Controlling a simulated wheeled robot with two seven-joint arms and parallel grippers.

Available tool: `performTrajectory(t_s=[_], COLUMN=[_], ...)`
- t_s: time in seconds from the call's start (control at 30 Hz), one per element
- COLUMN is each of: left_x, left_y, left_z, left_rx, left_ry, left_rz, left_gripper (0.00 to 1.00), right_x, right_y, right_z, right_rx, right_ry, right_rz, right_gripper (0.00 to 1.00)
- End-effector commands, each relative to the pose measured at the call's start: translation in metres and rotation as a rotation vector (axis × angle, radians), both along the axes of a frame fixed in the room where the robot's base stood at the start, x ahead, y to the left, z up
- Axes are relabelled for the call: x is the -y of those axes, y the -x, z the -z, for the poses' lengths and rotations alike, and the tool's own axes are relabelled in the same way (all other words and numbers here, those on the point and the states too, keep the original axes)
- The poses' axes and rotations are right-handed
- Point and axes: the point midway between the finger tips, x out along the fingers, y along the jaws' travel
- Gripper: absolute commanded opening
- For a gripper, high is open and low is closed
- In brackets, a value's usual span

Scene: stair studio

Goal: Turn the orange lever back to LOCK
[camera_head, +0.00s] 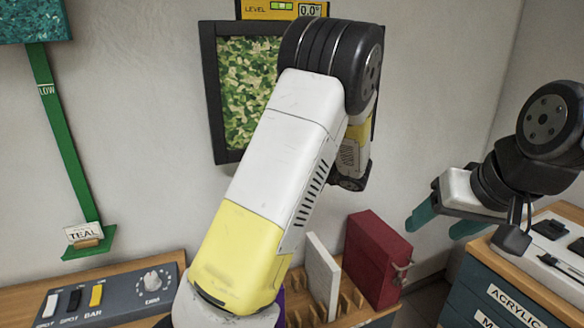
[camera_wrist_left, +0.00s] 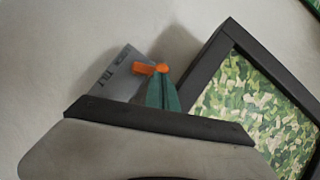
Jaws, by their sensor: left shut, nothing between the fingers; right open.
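The orange lever (camera_wrist_left: 148,69) shows in the left wrist view on a grey plate (camera_wrist_left: 120,76) with lettering that looks like TILT. The lever points left in that picture. The word LOCK is not readable. My left gripper (camera_wrist_left: 163,88) is shut and empty, its green fingertips just below the lever's right end; I cannot tell whether they touch it. In the head view my left arm hides the lever and the plate. My right gripper (camera_head: 445,222) is open and empty, in the air at the right with its teal fingers apart.
A dark-framed camouflage picture (camera_head: 222,130) hangs behind my left arm, with a yellow level (camera_head: 262,10) on top. Below are a switch box (camera_head: 125,297), a white panel in a wooden rack (camera_head: 322,272) and a red box (camera_head: 374,258). A labelled drawer cabinet (camera_head: 500,285) stands right.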

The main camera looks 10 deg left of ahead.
Motion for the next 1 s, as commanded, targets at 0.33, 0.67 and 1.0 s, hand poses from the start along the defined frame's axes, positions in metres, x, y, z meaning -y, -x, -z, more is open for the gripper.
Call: performTrajectory(t_s=[0.33, 0.67, 1.0], left_x=[-0.008, -0.012, -0.014], left_y=[0.004, 0.008, 0.009], left_z=[-0.001, -0.001, 0.0], left_rx=[0.084, 0.151, 0.159], left_ry=[0.125, 0.224, 0.235], left_rz=[-0.001, -0.001, 0.0], left_gripper=[0.0, 0.0, 0.0], right_x=[0.0, 0.0, 0.0], right_y=[0.0, 0.0, 0.0], right_z=[0.0, 0.0, 0.0], right_rx=[0.0, 0.0, 0.0], right_ry=[0.0, 0.0, 0.0], right_rz=[0.0, 0.0, 0.0], right_gripper=[0.61, 0.61, 0.61])
